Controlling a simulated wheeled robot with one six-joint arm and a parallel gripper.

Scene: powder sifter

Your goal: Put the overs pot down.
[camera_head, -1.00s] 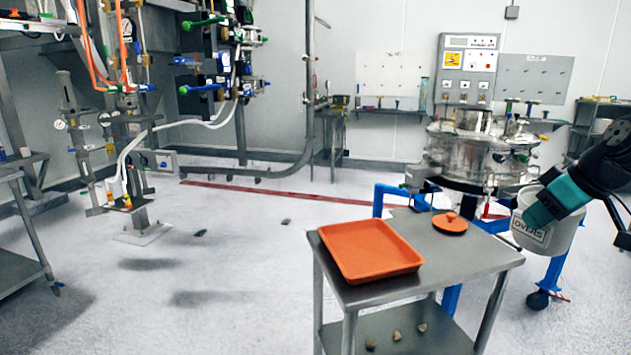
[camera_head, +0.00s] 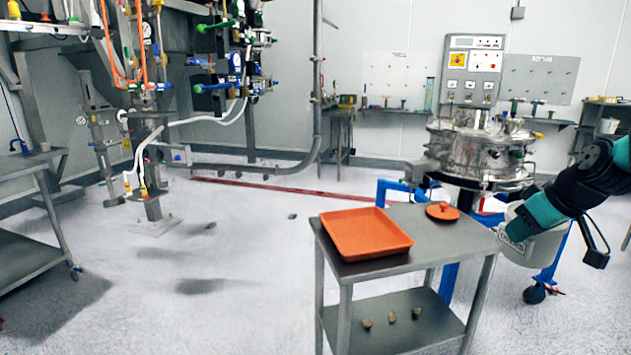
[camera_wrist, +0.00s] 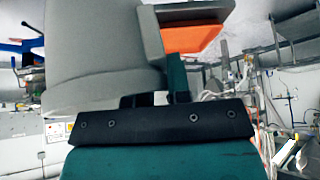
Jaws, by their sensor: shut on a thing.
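The overs pot (camera_head: 536,246) is a pale grey-white bucket at the right of the head view, beside the right edge of the steel table. My gripper (camera_wrist: 155,98) is shut on its handle in the wrist view, where the grey pot (camera_wrist: 95,50) fills the upper left. In the head view the teal wrist covers part of the pot and its label. The pot hangs apart from the table top, off its right side. An orange tray (camera_head: 364,236) and an orange lid (camera_head: 443,211) lie on the steel table (camera_head: 440,245).
The steel sifter (camera_head: 480,155) stands behind the table on a blue wheeled frame (camera_head: 450,285). The table's right front top is bare. Pipework and valves fill the left; open floor lies between.

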